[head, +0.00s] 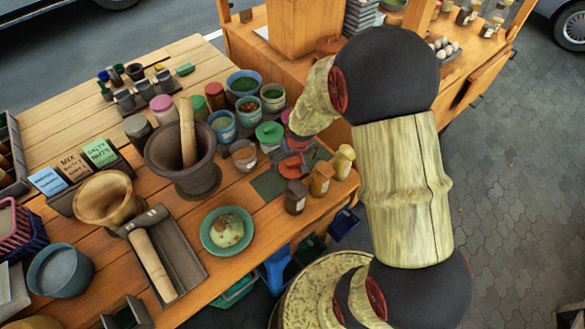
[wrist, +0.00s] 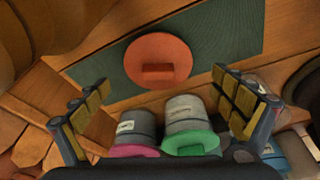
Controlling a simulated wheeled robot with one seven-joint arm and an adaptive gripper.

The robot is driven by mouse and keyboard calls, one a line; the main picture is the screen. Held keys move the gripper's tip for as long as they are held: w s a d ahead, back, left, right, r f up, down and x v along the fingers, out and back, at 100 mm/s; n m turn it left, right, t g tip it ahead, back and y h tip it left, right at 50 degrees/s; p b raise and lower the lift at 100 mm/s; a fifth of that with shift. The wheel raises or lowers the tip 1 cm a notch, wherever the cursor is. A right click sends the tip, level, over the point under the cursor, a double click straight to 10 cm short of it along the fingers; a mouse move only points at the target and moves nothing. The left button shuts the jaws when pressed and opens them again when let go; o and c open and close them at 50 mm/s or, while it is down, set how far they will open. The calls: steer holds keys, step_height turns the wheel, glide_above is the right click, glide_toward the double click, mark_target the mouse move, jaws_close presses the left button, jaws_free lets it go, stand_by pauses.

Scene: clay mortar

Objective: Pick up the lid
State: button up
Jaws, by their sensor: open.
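The lid is a flat orange-red disc with a small block handle. In the wrist view the lid (wrist: 157,55) lies on a dark green mat (wrist: 215,32), ahead of my gripper (wrist: 158,88). The two fingers are spread wide, left and right of the lid's near side, with nothing between them and no contact visible. In the head view the lid (head: 292,166) is on the right part of the table, below the end of my arm. My fingers are hard to make out there.
Jars with a pink lid (wrist: 133,151) and a green lid (wrist: 190,143) stand close by the gripper. Small bottles (head: 320,179) stand right of the mat. A large mortar with a pestle (head: 187,135) and a green bowl (head: 227,231) stand to the left. The table is crowded.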

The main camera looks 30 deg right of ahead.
mark_target(293, 163)
steer(key=x, duration=0.3)
steer(key=shift+d+f+b, duration=0.1)
steer(key=shift+b, duration=0.3)
steer(key=c, duration=0.4)
steer(key=c, duration=0.6)
